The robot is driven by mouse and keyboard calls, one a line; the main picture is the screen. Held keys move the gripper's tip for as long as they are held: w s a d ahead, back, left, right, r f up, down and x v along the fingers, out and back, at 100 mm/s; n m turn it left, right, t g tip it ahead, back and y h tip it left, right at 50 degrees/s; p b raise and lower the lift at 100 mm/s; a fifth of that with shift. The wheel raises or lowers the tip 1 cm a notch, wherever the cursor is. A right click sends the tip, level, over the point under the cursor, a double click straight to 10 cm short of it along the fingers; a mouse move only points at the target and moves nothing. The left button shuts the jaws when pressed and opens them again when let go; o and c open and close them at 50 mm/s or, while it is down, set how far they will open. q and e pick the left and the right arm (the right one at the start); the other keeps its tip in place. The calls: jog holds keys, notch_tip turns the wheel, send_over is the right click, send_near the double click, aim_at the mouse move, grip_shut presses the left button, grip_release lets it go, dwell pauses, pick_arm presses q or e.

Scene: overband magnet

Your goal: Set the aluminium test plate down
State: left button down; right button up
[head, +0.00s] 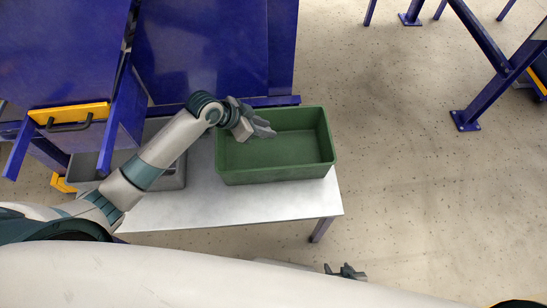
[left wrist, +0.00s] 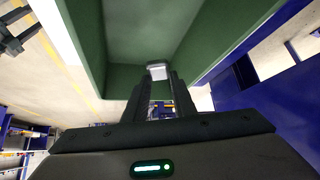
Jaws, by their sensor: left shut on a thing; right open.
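My left gripper (head: 268,130) is over the left part of the green bin (head: 275,176). In the left wrist view, its fingers (left wrist: 158,82) are shut on a small pale grey metal piece, apparently the aluminium test plate (left wrist: 157,70), at the fingertips. Most of the plate is hidden by the fingers, and I cannot make it out in the head view. The green bin's walls also show around it in the left wrist view (left wrist: 205,45). I cannot tell whether the plate touches the bin. My right gripper (head: 347,272) is open and empty, low in the head view, away from the table.
The bin stands on a white table (head: 200,212), near its right end. A grey tray (head: 172,180) sits left of the bin, partly behind my left arm. A blue machine housing (head: 215,45) rises behind the table. A yellow-fronted handle (head: 70,117) is at left.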

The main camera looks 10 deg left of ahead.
pick_arm(q)
jog(key=f, duration=0.2)
jog(key=a+f, duration=0.1)
jog(key=f, duration=0.1)
jog(key=shift+s+a, duration=0.15)
jog(key=shift+s, duration=0.05)
send_over(270, 153)
jog(key=s+a, duration=0.2)
jog(key=shift+a+f, duration=0.2)
jog(key=shift+f, duration=2.7)
notch_tip(270, 153, down, 3)
jog(key=shift+f, duration=0.55)
